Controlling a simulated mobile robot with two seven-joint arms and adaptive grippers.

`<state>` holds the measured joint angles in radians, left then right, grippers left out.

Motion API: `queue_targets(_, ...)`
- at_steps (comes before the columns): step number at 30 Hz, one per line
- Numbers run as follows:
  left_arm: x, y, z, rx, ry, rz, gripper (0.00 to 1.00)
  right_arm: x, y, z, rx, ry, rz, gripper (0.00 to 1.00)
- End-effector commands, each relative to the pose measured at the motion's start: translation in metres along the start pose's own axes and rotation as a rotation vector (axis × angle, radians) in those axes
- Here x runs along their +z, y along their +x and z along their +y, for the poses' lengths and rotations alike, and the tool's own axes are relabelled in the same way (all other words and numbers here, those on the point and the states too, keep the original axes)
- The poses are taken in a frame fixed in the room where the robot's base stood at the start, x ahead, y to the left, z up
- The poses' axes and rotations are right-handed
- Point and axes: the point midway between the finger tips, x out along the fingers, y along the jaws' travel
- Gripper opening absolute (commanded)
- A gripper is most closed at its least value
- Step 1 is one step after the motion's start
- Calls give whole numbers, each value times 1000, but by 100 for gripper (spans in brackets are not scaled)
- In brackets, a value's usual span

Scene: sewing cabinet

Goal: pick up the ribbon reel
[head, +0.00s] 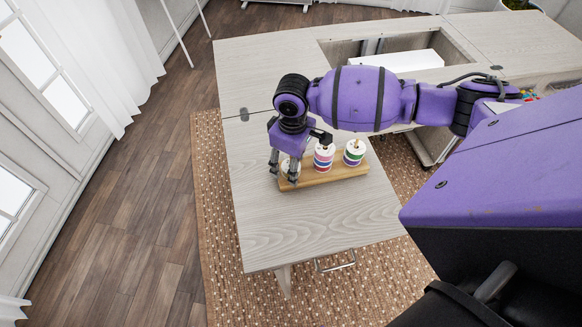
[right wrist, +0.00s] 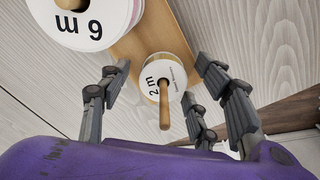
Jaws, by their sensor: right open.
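A wooden holder (head: 340,174) stands on the sewing table with three ribbon reels in a row on it. The left-end reel (head: 290,165) is mostly hidden behind my fingers; in the right wrist view it is a small white reel marked "2 m" (right wrist: 152,90) on a wooden peg (right wrist: 165,105). The middle reel (head: 323,158) has red and blue bands. The right-end reel (head: 354,153) has a dark green band. My right gripper (head: 284,174) is open, pointing down, with its fingers around the left-end reel. I cannot tell whether they touch it. My left gripper is not in view.
A larger reel marked "6 m" (right wrist: 85,20) is close beside my fingers in the right wrist view. The tabletop (head: 300,225) in front of the holder is bare. A cabinet opening with a white block (head: 395,60) lies behind my arm.

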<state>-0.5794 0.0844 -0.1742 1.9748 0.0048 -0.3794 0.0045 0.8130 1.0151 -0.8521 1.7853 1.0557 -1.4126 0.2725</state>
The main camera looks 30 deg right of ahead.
Motion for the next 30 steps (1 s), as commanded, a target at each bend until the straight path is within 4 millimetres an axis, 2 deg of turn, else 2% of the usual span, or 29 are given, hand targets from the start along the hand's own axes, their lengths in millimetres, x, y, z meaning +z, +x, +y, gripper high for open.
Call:
queue_targets(2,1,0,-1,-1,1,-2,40,0,-1,0,0,0,0,55)
queue_targets(11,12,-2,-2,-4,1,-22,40,0,-1,0,1,0,0,17)
queue_targets(18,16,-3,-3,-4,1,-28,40,0,-2,0,1,0,1,16)
queue_targets(22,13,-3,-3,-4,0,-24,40,-1,-12,1,3,0,3,16)
queue_targets(26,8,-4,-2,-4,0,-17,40,-1,-37,2,4,0,6,16)
queue_targets(30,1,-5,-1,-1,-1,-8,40,-2,-76,2,6,-1,7,16)
